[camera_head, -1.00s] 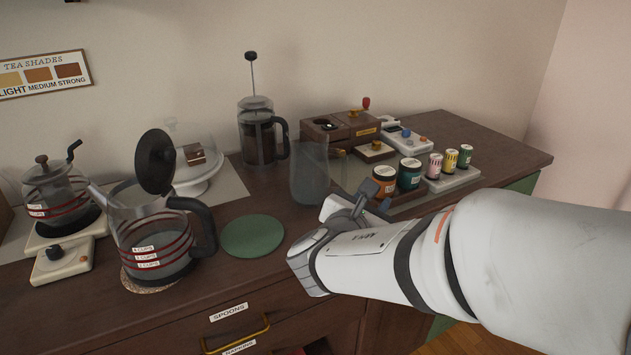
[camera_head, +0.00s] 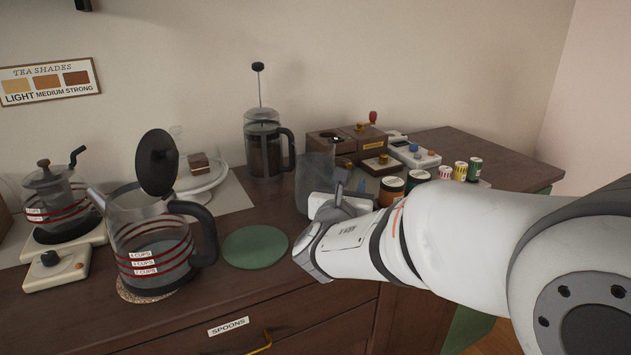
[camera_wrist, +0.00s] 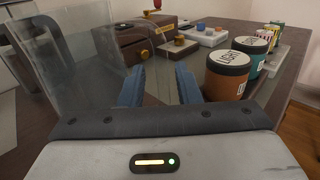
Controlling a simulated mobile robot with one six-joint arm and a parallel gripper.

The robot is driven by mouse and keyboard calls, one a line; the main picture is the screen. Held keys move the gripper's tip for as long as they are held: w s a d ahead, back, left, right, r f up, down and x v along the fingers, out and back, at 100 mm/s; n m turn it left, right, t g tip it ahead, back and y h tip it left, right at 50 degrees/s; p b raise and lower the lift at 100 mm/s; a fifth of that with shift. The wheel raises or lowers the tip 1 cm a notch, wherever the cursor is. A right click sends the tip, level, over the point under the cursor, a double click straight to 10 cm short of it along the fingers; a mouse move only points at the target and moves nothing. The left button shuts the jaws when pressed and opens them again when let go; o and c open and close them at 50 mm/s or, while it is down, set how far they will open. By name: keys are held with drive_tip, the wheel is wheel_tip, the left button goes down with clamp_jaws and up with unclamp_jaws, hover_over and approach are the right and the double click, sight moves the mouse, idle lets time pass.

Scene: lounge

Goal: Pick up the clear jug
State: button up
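The clear jug (camera_head: 315,178) stands upright on the dark wooden counter, right of the green round mat. In the wrist view the jug (camera_wrist: 75,80) fills the left side, its see-through wall close by the left finger. My gripper (camera_wrist: 158,88) has its two blue fingers apart, pointing forward at the jug's right side. A faint clear part, perhaps the jug's handle, shows between the fingers; I cannot tell whether they touch it. In the head view my gripper (camera_head: 342,197) covers the jug's lower right part.
A French press (camera_head: 264,150) stands behind the jug. Lidded jars (camera_wrist: 228,68) are close to the right of my fingers. A wooden box (camera_head: 345,142) is behind. The green mat (camera_head: 255,247) is bare. A glass kettle (camera_head: 150,238) with its black lid raised stands at left.

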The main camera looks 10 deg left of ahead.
clamp_jaws()
idle(0.6)
